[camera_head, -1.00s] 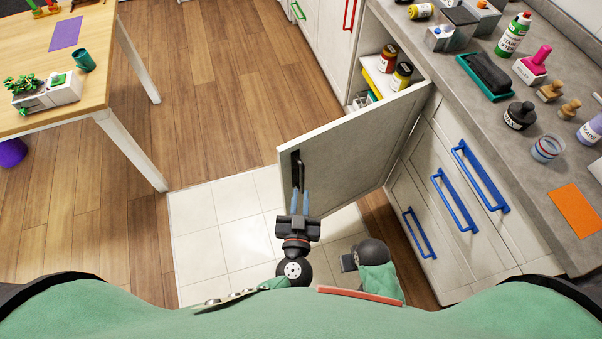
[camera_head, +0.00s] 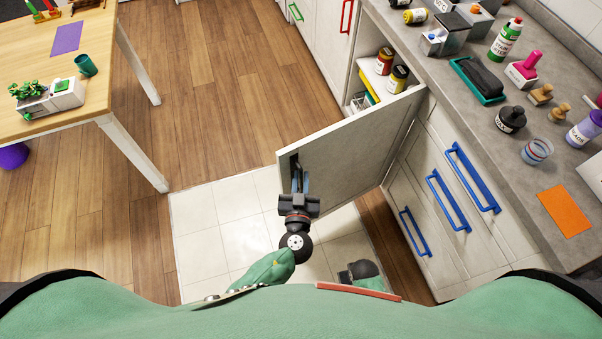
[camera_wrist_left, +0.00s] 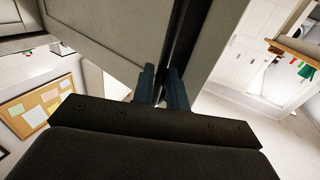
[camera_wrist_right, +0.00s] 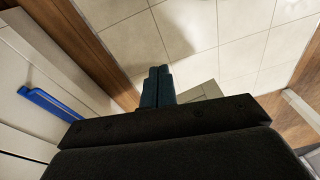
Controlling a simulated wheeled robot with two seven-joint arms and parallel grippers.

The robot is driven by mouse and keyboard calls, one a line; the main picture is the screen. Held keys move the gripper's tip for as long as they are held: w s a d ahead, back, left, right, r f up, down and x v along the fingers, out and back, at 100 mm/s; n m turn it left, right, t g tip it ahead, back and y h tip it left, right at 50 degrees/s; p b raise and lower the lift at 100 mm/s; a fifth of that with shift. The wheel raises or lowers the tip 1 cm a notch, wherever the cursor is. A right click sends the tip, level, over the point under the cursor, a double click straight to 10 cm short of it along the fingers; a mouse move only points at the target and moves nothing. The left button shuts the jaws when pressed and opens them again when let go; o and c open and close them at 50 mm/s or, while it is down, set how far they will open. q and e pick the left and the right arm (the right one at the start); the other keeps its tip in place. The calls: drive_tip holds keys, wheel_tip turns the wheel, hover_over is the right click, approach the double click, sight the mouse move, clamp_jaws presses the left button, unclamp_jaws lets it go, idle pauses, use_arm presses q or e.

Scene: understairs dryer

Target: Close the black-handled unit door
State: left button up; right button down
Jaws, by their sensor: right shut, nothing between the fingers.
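The unit door (camera_head: 350,147) is a pale grey panel standing swung open from the cabinet front on the right. Its black handle (camera_head: 295,163) is near the door's left edge, partly covered by my gripper. My left gripper (camera_head: 300,184) is at this handle; in the left wrist view its two dark fingers (camera_wrist_left: 160,88) sit close on either side of the black bar, closed on it. My right gripper (camera_wrist_right: 157,86) is shut and empty, low over the tiles and apart from the door; in the head view it is mostly hidden by my body.
The open cabinet holds jars (camera_head: 397,79) on a shelf. Drawers with blue handles (camera_head: 447,200) lie right of the door. The grey counter (camera_head: 490,140) above carries bottles and stamps. A wooden table (camera_head: 105,75) stands at the left. Floor between is clear.

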drive_tip(key=shift+s+d+f, duration=0.1)
drive_tip(key=shift+s+f, duration=0.05)
drive_tip(key=shift+f, duration=0.35)
drive_tip(key=shift+s+d+f, duration=0.1)
drive_tip(key=shift+s+f, duration=0.05)
drive_tip(key=shift+f, duration=0.35)
